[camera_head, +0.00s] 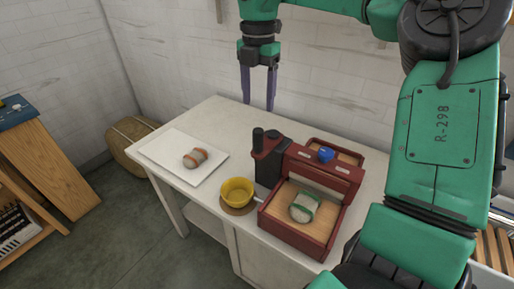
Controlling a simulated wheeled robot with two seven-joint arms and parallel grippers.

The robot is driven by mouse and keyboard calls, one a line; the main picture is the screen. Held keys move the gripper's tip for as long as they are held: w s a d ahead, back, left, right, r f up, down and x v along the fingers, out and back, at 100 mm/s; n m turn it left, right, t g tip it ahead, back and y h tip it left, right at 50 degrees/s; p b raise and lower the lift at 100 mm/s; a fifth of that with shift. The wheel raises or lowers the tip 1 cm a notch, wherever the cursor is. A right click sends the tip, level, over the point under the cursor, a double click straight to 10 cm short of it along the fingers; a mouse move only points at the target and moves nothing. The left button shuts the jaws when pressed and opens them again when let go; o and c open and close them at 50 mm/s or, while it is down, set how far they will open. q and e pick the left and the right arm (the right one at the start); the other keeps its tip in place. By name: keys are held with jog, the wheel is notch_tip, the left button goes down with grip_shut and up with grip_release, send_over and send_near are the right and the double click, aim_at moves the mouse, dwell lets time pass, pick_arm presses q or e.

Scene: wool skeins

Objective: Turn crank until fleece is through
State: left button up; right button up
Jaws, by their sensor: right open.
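A dark red machine (330,175) stands on the white table. At its left side a black housing (268,165) carries an upright black crank handle (258,139). A whitish fleece bundle (303,207) with a green band lies in the machine's front wooden-floored tray, before the crossbar. My right gripper (258,104) hangs with purple fingers pointing down, open and empty, above and beyond the table's back edge in the picture, apart from the crank. My left gripper is not in view.
A white tray (166,147) on the left of the table holds a grey bundle (195,158) with orange bands. A yellow bowl (236,191) stands on a brown coaster beside the machine. A woven basket (130,142) is on the floor. My right arm covers the right side.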

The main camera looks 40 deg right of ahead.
jog(key=p, duration=0.1)
send_over(258, 141)
jog(key=w, duration=0.1)
jog(key=f, duration=0.4)
jog(key=d+f, duration=0.1)
jog(key=shift+f, duration=0.4)
notch_tip(258, 141, down, 8)
jog(key=shift+w+r+p, duration=0.1)
jog(key=shift+p, duration=0.7)
jog(key=shift+c, duration=0.7)
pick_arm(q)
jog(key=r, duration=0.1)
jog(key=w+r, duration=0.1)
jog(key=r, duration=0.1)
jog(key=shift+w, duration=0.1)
pick_arm(e)
grip_shut()
jog(key=shift+r, duration=0.1)
